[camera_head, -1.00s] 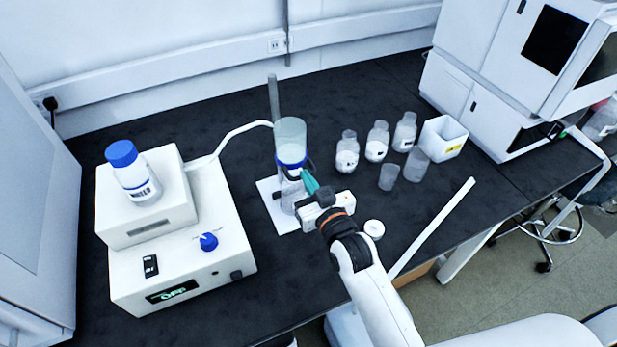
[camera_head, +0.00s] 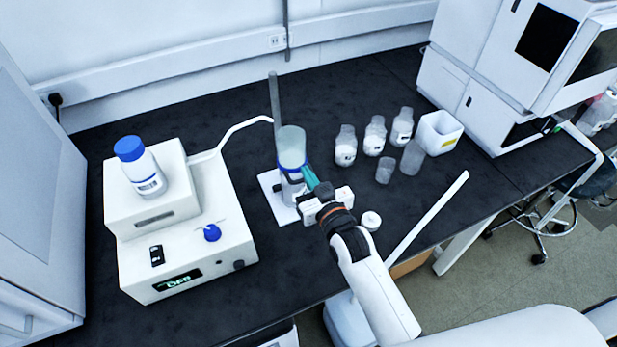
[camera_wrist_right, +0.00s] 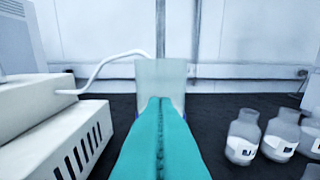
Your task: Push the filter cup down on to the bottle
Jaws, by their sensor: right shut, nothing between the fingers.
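The filter cup (camera_head: 291,148) is a translucent cylinder with a blue band near its base. It stands upright over the clear bottle (camera_head: 291,193) on a white stand base (camera_head: 272,207). Whether the cup is fully seated cannot be told. My right gripper (camera_head: 311,178) is shut and empty, its teal fingers at the right front of the cup's lower part. In the right wrist view the shut fingers (camera_wrist_right: 160,104) point at the cup (camera_wrist_right: 161,78) and hide its lower part; contact cannot be told. My left gripper is not in view.
A pump box (camera_head: 185,225) with a blue-capped water bottle (camera_head: 140,165) stands left, its hose (camera_head: 240,127) running towards the cup. Several bottles (camera_head: 374,135), beakers (camera_head: 411,157) and a white container (camera_head: 439,132) stand right. A small white lid (camera_head: 371,221) lies near my right arm.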

